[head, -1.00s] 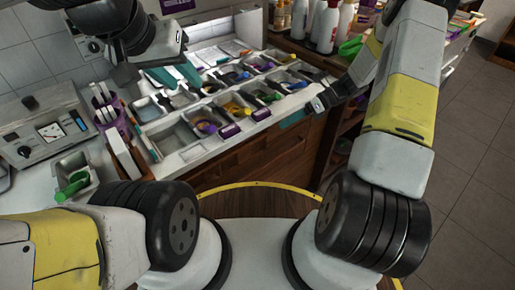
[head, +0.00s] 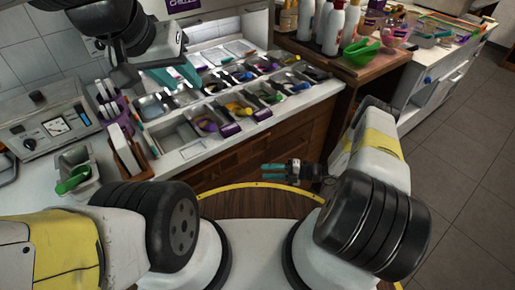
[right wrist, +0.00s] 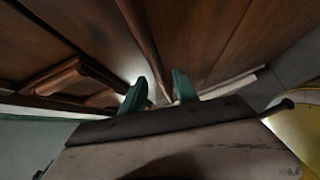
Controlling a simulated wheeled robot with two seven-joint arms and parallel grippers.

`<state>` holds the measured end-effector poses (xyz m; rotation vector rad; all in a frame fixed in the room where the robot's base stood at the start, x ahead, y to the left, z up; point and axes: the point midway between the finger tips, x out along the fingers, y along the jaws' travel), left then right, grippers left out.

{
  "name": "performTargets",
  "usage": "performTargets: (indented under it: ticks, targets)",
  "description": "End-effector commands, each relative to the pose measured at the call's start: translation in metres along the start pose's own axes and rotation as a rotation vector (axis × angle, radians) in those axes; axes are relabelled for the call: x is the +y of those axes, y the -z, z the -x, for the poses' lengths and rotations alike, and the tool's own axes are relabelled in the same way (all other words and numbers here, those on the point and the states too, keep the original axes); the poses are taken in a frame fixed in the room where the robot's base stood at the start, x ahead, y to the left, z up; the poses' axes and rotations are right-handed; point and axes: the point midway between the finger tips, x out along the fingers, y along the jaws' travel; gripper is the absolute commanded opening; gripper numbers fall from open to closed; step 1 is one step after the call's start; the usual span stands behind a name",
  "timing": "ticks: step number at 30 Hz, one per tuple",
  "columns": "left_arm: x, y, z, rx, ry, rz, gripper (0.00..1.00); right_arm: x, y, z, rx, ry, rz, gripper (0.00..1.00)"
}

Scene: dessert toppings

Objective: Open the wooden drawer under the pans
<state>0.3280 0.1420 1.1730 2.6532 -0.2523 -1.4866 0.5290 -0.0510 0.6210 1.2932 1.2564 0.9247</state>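The wooden drawer front (head: 262,148) is in the brown cabinet below the counter with the pans (head: 205,122). It looks closed and flush with the cabinet. My right gripper (head: 274,172) is in front of and below this wood, its teal fingers pointing left. In the right wrist view my right gripper (right wrist: 160,90) is open, with nothing between its fingers. Wooden panels (right wrist: 210,35) fill the space beyond it, and a raised wooden bar like a handle (right wrist: 62,75) shows at the left. My left gripper (head: 176,74) hangs above the back pans, its teal fingers apart.
A grey appliance (head: 48,125) and a bin with a green scoop (head: 76,172) are at the left. Floor is clear at the right.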

Motion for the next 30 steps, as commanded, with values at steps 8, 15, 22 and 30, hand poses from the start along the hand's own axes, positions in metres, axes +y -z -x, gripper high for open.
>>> performTargets:
  ticks: [8, 15, 22, 30]
  targets:
    - [0.0, 0.0, 0.0, 0.0, 0.0, 0.0, 0.36, 0.0, 0.0, -0.04, 0.002, 0.0, 0.003, 0.37]
    - [0.0, 0.0, 0.0, 0.0, 0.0, 0.0, 0.36, 0.0, 0.0, -0.047, 0.0, 0.001, 0.003, 0.37]
    - [0.0, 0.0, 0.0, 0.0, 0.0, 0.0, 0.36, 0.0, 0.0, -0.047, 0.0, 0.001, 0.003, 0.19]
    - [0.0, 0.0, 0.0, 0.0, 0.0, 0.0, 0.36, 0.0, 0.0, -0.047, 0.0, 0.001, 0.003, 0.0]
